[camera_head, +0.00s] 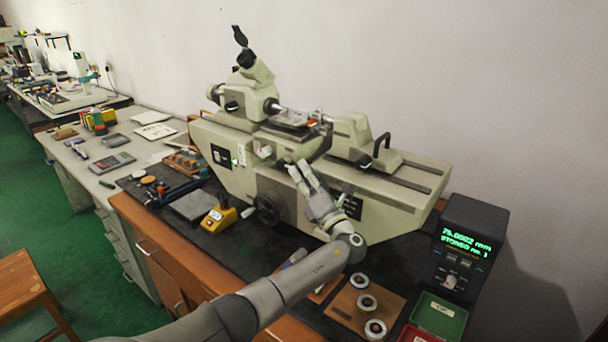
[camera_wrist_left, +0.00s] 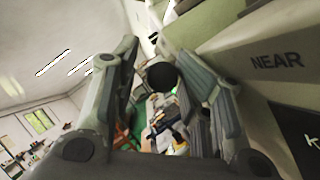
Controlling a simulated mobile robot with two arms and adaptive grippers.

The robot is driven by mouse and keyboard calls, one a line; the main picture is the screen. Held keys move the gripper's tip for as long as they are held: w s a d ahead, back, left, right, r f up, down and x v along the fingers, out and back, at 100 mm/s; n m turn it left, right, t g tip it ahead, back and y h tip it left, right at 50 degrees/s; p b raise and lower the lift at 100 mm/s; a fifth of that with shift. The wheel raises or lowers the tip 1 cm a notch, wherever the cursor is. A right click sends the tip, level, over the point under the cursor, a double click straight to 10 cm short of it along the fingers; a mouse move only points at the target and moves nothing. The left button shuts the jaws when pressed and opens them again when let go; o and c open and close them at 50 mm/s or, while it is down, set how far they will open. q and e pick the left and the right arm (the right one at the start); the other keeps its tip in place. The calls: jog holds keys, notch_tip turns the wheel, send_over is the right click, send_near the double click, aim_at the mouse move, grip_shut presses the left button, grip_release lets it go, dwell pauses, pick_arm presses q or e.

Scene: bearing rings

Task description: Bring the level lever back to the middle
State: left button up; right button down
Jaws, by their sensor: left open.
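My left gripper (camera_head: 296,166) reaches up to the front face of the beige measuring machine (camera_head: 225,180), just right of its black handwheel (camera_head: 268,208). In the left wrist view the gripper (camera_wrist_left: 165,65) is open, with its two fingers apart. A round black knob (camera_wrist_left: 162,77) shows between the fingers, with a gap visible on its left side; it looks like the lever's ball end. Whether a finger touches it I cannot tell. The lever's shaft and tilt are hidden, and in the head view the gripper covers that spot. My right gripper is not in view.
The machine's face marked "NEAR" (camera_wrist_left: 277,61) is close on the right in the wrist view. A digital readout (camera_head: 466,250) stands at the right. A wooden board (camera_head: 343,309) with rings lies in front, beside a green tray (camera_head: 452,310). A yellow device (camera_head: 219,219) sits left.

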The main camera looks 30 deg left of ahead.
pick_arm(q)
jog(key=v, duration=0.7)
jog(key=shift+s+d, duration=0.15)
jog(key=shift+d, duration=0.15)
